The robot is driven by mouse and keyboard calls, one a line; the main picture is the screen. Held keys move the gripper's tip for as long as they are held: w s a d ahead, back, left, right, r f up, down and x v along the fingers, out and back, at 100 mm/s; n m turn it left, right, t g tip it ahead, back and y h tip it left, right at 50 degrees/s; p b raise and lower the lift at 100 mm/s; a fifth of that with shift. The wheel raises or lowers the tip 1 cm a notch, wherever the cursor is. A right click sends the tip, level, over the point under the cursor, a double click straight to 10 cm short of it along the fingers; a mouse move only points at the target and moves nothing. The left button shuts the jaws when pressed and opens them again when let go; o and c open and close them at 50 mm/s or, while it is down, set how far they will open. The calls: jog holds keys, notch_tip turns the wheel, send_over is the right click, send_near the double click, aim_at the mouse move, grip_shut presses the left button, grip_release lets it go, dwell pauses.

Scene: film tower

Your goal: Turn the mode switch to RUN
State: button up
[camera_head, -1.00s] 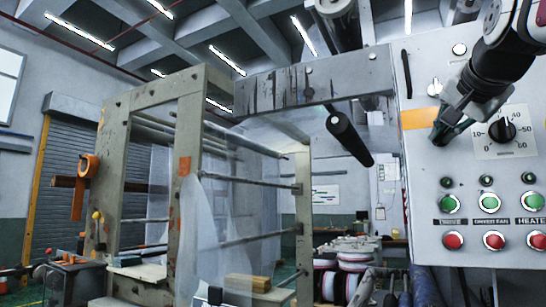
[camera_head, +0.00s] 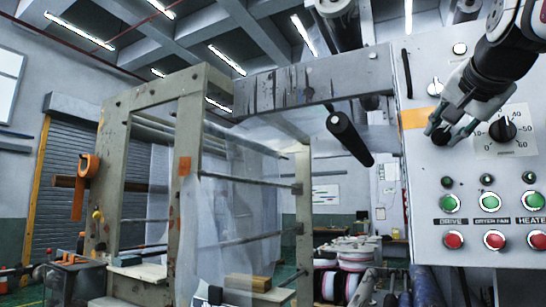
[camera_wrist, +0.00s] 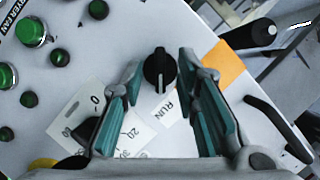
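The mode switch is a small black knob (camera_wrist: 160,70) with a white pointer line, on the pale control panel (camera_wrist: 130,25). In the wrist view its line points down the picture, near the printed RUN label (camera_wrist: 170,107). My gripper (camera_wrist: 161,58) is open, with one teal-padded finger on each side of the knob and gaps between knob and pads. In the head view my gripper (camera_head: 449,131) is at the panel, left of the numbered dial, and it partly covers the knob. Other position labels of the switch cannot be made out.
The numbered dial (camera_head: 503,129) sits close to the right of my gripper. Green buttons (camera_head: 488,202) and red buttons (camera_head: 494,240) are below. An orange label (camera_head: 414,118) lies to the left.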

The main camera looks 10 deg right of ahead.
jog(key=v, duration=1.1)
jog(key=shift+s, duration=0.3)
jog(key=s+a+f+n+g+y, duration=0.1)
jog(key=a+f+n+g, duration=0.3)
jog(key=f, duration=0.8)
jog(key=s+a+f+n+g+y, duration=0.15)
jog(key=a+f, duration=0.35)
jog(key=f, duration=0.6)
jog(key=a+f+n+g+y, duration=0.15)
jog(key=a+f+n, duration=0.3)
jog(key=f, duration=0.75)
jog(key=s+a+f+n+g, duration=0.1)
jog(key=s+f, duration=0.3)
jog(key=f, duration=0.2)
jog(key=s+a+f+n+g+p, duration=0.1)
jog(key=s+a+f+n+g, duration=0.1)
jog(key=s+f, duration=0.2)
notch_tip(320, 180, down, 4)
jog(key=shift+s+r+y, duration=0.25)
jog(key=shift+y, duration=0.05)
